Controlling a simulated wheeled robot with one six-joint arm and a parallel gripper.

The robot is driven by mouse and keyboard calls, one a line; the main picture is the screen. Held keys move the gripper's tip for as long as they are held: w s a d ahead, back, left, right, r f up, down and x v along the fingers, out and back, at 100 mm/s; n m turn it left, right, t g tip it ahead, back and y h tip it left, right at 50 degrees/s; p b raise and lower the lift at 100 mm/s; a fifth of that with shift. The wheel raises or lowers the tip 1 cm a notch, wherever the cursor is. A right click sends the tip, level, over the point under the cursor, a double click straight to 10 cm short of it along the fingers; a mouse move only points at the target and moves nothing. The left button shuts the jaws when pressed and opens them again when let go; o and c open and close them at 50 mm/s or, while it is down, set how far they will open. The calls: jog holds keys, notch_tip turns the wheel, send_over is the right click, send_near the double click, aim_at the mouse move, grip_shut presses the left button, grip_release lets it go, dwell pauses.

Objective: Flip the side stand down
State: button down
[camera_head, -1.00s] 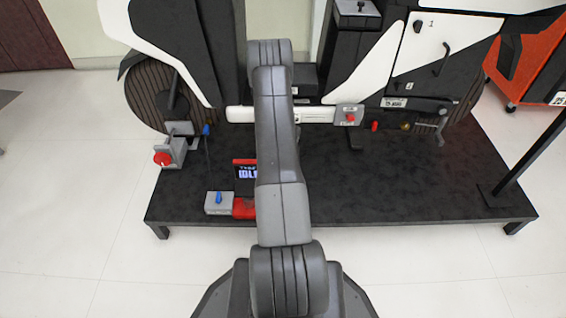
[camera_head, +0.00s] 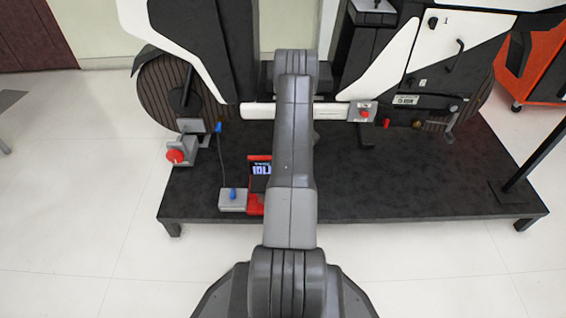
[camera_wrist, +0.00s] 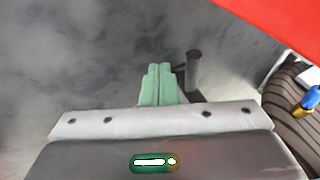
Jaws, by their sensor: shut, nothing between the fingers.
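My gripper (camera_wrist: 160,84) shows in the wrist view with its two pale green fingers together and nothing between them. A dark grey post with a round end (camera_wrist: 194,72) stands just right of the fingertips, with a thin dark piece reaching toward them; I cannot tell whether they touch or whether this is the side stand. In the head view my own arm hides the gripper.
A grey-and-red unit with a small screen (camera_head: 260,168) lies on the platform left of my arm. A red-knobbed clamp (camera_head: 175,156) is by the left wheel. A black post (camera_head: 535,150) rises at the right. A red surface (camera_wrist: 285,22) crosses the wrist view's upper right.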

jog(key=shift+a+f+y, duration=0.1)
jog(key=shift+a+y, duration=0.1)
jog(key=shift+y, duration=0.1)
jog(key=shift+a, duration=0.1)
dwell(0.4)
jog(key=shift+d+b, duration=0.3)
jog(key=d, duration=0.4)
jog(key=s+d+r+p, duration=0.1)
jog(key=d, duration=0.3)
jog(key=s+d, duration=0.1)
jog(key=d, duration=0.4)
jog(key=shift+s+r+p, duration=0.25)
jog(key=shift+p, duration=0.05)
